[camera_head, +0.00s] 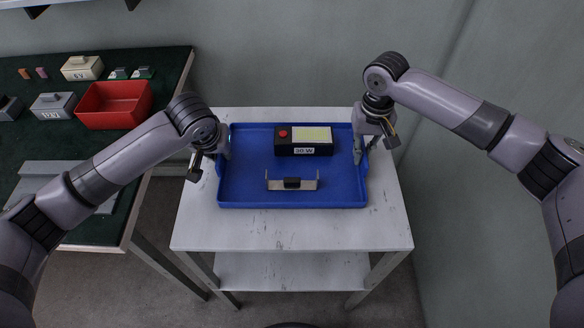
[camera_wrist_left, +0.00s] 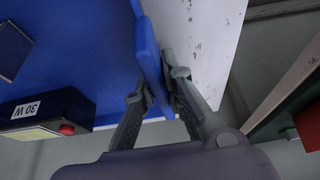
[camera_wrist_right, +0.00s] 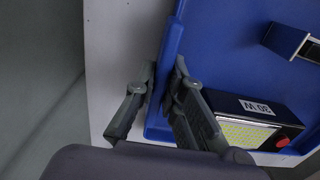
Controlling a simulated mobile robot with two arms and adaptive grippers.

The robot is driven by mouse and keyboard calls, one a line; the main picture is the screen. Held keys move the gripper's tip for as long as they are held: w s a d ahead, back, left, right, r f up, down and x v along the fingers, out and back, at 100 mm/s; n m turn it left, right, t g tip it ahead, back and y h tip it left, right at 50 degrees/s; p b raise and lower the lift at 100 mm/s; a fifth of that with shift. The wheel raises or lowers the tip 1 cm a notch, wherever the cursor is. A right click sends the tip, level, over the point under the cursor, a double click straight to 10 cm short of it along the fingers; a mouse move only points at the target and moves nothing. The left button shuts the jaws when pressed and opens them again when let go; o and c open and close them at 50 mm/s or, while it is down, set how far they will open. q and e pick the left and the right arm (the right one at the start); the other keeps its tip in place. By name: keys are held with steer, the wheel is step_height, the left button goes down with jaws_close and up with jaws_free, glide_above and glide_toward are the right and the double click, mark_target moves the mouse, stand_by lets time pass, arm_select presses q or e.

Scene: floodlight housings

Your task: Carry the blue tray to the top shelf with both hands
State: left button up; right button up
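The blue tray (camera_head: 240,190) lies flat on a white cart table in the head view.
The white cart table (camera_head: 290,232) has a lower shelf (camera_head: 290,272). A green-topped bench (camera_head: 20,140) stands at the left with a red bin (camera_head: 113,105) and several small boxes. A grey wall is close behind and at the right. A shelf edge shows at top left.

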arm_select(q)
steer(key=o, duration=0.5)
steer(key=shift+c, duration=0.2)
arm_select(e)
steer(key=o, duration=0.5)
steer(key=shift+r, duration=0.1)
steer(key=shift+c, duration=0.2)
arm_select(q)
steer(key=shift+r, duration=0.1)
steer(key=v, duration=1.1)
steer(key=shift+s+r, duration=0.25)
steer(key=shift+r, duration=0.1)
arm_select(e)
steer(key=shift+r, duration=0.15)
step_height(320, 180, up, 12)
arm_select(q)
steer(key=shift+s, duration=0.1)
arm_select(e)
steer(key=shift+s+f, duration=0.1)
steer(key=shift+f, duration=0.15)
